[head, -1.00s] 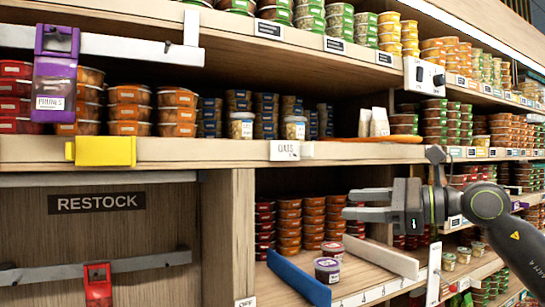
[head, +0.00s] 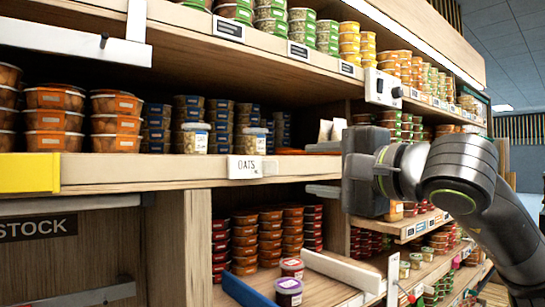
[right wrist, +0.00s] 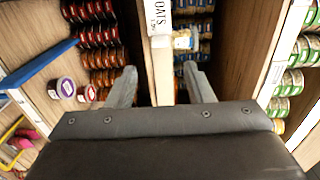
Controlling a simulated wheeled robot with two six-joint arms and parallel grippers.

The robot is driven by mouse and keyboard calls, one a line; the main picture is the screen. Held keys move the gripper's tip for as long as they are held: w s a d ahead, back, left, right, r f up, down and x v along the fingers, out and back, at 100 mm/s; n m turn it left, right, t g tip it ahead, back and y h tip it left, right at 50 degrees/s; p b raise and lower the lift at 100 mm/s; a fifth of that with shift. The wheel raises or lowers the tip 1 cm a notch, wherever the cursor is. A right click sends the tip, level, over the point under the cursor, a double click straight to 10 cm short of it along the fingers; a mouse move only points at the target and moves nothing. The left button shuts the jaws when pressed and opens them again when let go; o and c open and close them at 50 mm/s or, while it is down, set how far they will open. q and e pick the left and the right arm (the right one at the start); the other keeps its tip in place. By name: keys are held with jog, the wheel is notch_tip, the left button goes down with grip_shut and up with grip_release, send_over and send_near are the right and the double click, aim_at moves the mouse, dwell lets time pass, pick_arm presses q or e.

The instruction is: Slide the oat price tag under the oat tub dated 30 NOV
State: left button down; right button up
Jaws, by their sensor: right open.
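The white OATS price tag (head: 245,167) sits on the front edge of the middle shelf. It also shows at the top of the right wrist view (right wrist: 158,17). Two pale oat tubs stand on that shelf behind the edge, one to the left (head: 194,138) and one above the tag (head: 252,140). Their dates are too small to read. My right gripper (head: 322,168) is open and empty, right of the tag, its fingers pointing left. In the right wrist view its fingers (right wrist: 159,68) straddle the line of the shelf edge, with the tag beyond them. My left gripper is not in view.
A yellow block (head: 28,172) sits on the shelf edge at the left. A white switch box (head: 383,88) hangs from the upper shelf edge.

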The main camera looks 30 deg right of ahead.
aim_at(277, 167)
jog(key=w+p, duration=0.1)
jog(key=w, duration=0.2)
jog(key=w+p, duration=0.2)
jog(key=w, duration=0.1)
jog(key=w+p, duration=0.2)
jog(key=w, duration=0.2)
jog(key=shift+a+r, duration=0.1)
jog(key=shift+a, duration=0.3)
jog(key=shift+w+p, duration=0.65)
jog(key=shift+w, duration=0.35)
